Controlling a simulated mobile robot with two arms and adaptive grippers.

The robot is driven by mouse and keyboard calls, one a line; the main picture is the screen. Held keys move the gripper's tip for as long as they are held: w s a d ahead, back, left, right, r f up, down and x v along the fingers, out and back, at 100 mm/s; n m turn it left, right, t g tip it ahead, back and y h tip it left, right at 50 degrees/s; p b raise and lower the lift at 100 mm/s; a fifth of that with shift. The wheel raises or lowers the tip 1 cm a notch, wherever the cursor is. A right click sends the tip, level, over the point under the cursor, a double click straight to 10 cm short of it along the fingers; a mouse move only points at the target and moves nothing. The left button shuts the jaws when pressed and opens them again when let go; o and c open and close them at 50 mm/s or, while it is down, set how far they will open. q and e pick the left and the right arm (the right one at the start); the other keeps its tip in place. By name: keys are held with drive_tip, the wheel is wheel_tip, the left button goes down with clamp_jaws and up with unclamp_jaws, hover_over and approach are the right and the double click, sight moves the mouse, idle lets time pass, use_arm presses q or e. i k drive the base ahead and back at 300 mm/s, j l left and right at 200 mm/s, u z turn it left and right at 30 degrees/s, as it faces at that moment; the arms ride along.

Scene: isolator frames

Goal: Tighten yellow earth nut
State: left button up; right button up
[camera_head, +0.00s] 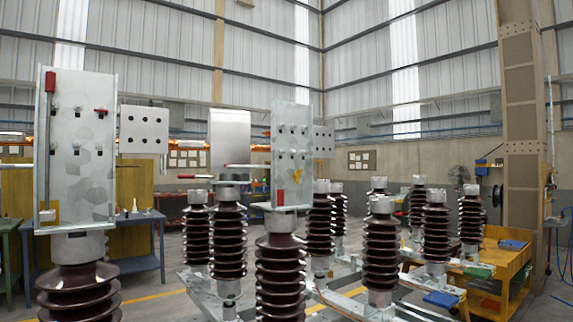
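A galvanised plate (85,150) stands on a brown ribbed insulator (78,285) at the left. The plate also bears a red-topped rod (50,82), several bolts and a small red part (101,111). A second galvanised plate (292,140) stands on the middle insulator (281,280), with a red piece (280,197) low on it. Neither of my grippers shows in the head view.
Several more brown insulators stand on metal frames at the middle and right. A yellow workbench (500,258) is at the right beside a tan column (522,120). A blue table (139,262) stands behind the left plate. Some grey floor is free between them.

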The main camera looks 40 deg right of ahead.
sight(296, 177)
drive_tip(key=z, duration=1.25)
